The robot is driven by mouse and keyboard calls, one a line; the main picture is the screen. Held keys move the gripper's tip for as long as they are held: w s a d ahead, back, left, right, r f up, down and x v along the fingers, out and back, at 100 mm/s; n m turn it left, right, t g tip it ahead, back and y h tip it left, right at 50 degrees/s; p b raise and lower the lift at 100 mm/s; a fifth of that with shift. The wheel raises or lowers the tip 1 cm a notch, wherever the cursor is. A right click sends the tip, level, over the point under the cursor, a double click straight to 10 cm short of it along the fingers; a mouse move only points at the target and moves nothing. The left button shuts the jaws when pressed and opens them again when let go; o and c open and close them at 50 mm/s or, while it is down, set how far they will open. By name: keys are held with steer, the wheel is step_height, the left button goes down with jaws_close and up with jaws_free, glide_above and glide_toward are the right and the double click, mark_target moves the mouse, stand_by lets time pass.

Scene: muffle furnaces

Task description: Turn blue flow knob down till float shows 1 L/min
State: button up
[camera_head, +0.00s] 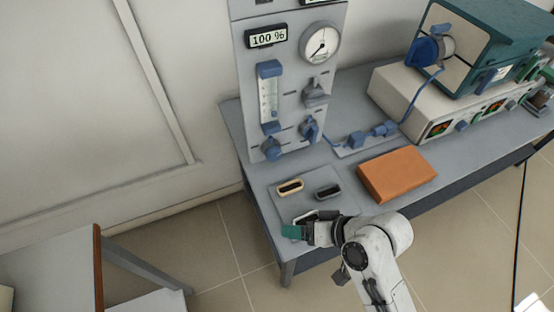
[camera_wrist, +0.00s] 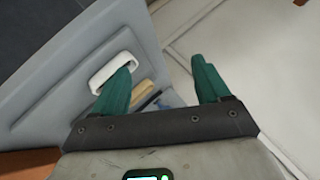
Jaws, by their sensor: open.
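The blue flow knob (camera_head: 271,149) sits low on the grey gas panel (camera_head: 252,105), under the clear flow tube (camera_head: 268,98) with blue end caps. The float and its reading are too small to tell. My gripper (camera_head: 293,231) has green fingers and is at the front edge of the bench, well below and in front of the panel, apart from the knob. In the wrist view the gripper (camera_wrist: 162,85) is open with nothing between its fingers; the left finger overlaps a white-rimmed slot (camera_wrist: 103,75) in a grey plate. The knob is not in the wrist view.
A second blue knob (camera_head: 310,130) and a grey knob (camera_head: 316,93) sit beside the tube. A gauge (camera_head: 320,43) and a display reading 100 % (camera_head: 267,37) are above.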

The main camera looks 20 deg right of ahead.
steer(key=s+d+n+g+h, duration=0.1)
steer(key=s+d+g+h, duration=0.1)
steer(key=s+d+h, duration=0.3)
steer(key=w+a+m+t+y, duration=0.1)
steer(key=w+a, duration=0.1)
steer(key=w+a+m+t+y+b, duration=0.1)
steer(key=w+a+m+y, duration=0.1)
steer(key=w, duration=0.1)
steer(key=w+a+m+t+y, duration=0.1)
steer(key=w+a+t+y, duration=0.1)
steer(key=w, duration=0.1)
steer(key=shift+f+m, duration=0.15)
steer(key=shift+m, duration=0.25)
steer(key=w+a+r+m+t+y, duration=0.25)
steer(key=w+m+t, duration=0.2)
steer(key=m, duration=0.35)
steer(key=m+t+h, duration=0.5)
steer(key=m+h, duration=0.2)
steer(key=m, duration=1.3)
glide_toward(276, 158)
steer(key=shift+s+a+r+b, duration=0.35)
steer(key=shift+s+a+r, duration=0.25)
steer(key=shift+s+a, duration=0.25)
steer(key=shift+w+d+f+m+h, duration=0.1)
steer(key=shift+d+f+m+h, duration=0.3)
steer(key=shift+m+h, duration=0.35)
steer(key=w, duration=1)
steer(key=shift+w+p, duration=0.25)
steer(key=shift+p, duration=0.05)
